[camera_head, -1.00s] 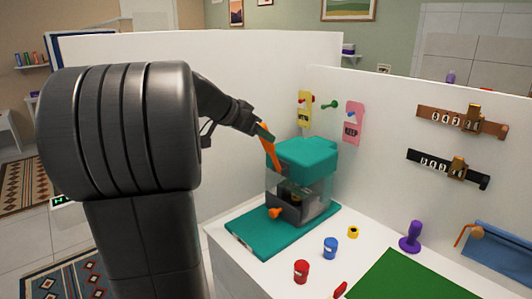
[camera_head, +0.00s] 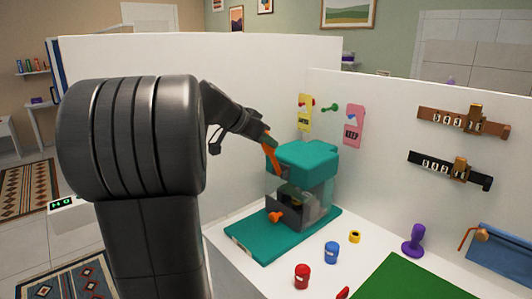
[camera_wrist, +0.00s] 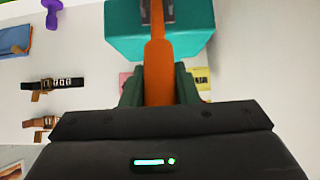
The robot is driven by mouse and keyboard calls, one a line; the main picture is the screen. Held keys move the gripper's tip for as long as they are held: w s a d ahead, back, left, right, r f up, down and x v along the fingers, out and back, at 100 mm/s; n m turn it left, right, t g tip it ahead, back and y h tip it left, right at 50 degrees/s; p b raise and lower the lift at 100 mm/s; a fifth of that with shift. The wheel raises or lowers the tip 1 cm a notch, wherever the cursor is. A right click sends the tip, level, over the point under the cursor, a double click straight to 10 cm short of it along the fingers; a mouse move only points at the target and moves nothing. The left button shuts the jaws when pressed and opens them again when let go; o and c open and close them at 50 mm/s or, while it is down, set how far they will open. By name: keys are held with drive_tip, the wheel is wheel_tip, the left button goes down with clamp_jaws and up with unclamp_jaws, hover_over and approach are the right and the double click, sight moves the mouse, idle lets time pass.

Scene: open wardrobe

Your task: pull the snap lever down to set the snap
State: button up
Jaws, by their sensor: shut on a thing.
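The snap machine is a teal-topped press (camera_head: 308,158) with a clear and dark grey body on a teal base plate (camera_head: 262,240). Its orange snap lever (camera_head: 271,156) rises from the left side of the teal top, tilted up and left. My gripper (camera_head: 268,138) is at the lever's upper end, shut on it. In the wrist view the orange lever (camera_wrist: 158,75) runs between the two green fingers of my gripper (camera_wrist: 159,88), with the teal top (camera_wrist: 120,35) beyond. An orange knob (camera_head: 276,216) sits low on the machine's front. The inside of the body is partly shaded.
Red (camera_head: 302,276) and blue (camera_head: 331,252) jars, a yellow ring (camera_head: 355,237) and a purple stamp-like thing (camera_head: 413,240) stand on the white table. A green mat (camera_head: 405,278) lies in front. White panels rise behind; tags (camera_head: 354,124) and number locks (camera_head: 462,121) hang there.

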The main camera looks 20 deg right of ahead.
idle(0.4)
drive_tip(key=shift+s+a+f+b, duration=0.1)
drive_tip(key=shift+a+f+b, duration=0.4)
drive_tip(key=shift+b, duration=0.2)
drive_tip(key=shift+s+a+f, duration=0.1)
drive_tip(key=shift+s+a, duration=0.1)
drive_tip(key=shift+a, duration=0.2)
drive_tip(key=shift+b, duration=0.3)
drive_tip(key=shift+s+a+f+b, duration=0.3)
drive_tip(key=shift+a+f+b, duration=0.45)
drive_tip(key=shift+b, duration=0.25)
